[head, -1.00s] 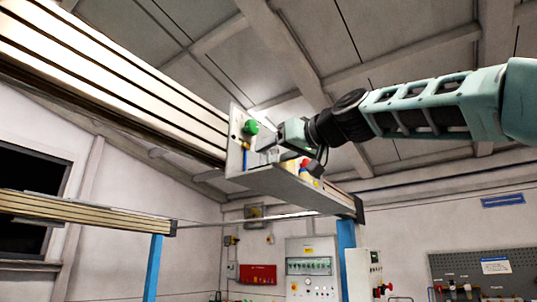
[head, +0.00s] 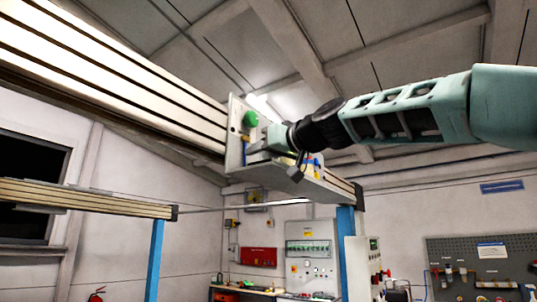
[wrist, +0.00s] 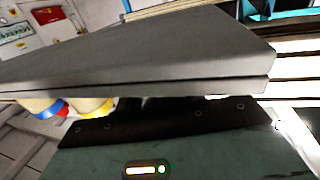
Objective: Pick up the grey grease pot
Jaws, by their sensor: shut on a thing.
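My gripper (head: 258,147) reaches in from the right over the small grey shelf (head: 300,188) on the gantry, close beside a green knob (head: 250,119). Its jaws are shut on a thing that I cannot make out. The grey grease pot cannot be picked out in either view. In the wrist view, which looks upside down, the shelf's grey slab (wrist: 150,50) hides my fingertips.
The upright plate (head: 234,135) and the gantry beam (head: 120,80) stand close to the left of my gripper. Blue and yellow bits of the pots show just right of my wrist. A blue post (head: 346,240) stands below the shelf. The room below is open.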

